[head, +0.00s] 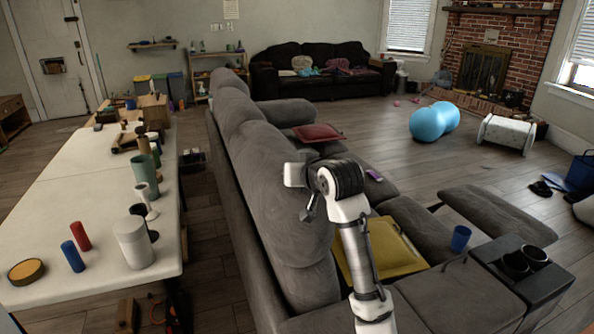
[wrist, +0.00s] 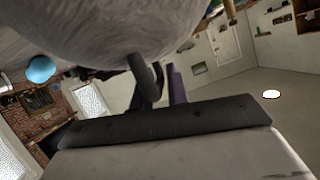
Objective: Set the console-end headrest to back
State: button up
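The grey sofa runs away from me in the head view. Its near backrest, with the console-end headrest (head: 280,185) on top, stands beside the console (head: 535,285). Whether this headrest is tilted forward or back is hard to tell. My gripper (head: 308,212) is beside the seat-facing side of the headrest, pointing down. In the wrist view a large grey cushion surface (wrist: 110,30) fills the top, close to my fingers (wrist: 162,82). The fingers look close together with nothing between them. I cannot tell whether they touch the cushion.
A white table (head: 60,180) with cups and cylinders stands left of the sofa. A blue cup (head: 460,238) stands near the console. Floor beyond is mostly open.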

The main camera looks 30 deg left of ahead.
jog(key=o, duration=0.3)
jog(key=shift+s+a, duration=0.15)
jog(key=shift+d+r, duration=0.15)
jog(key=shift+d, duration=0.25)
jog(key=b+v, duration=0.2)
jog(key=v, duration=1.1)
jog(key=shift+s, duration=0.15)
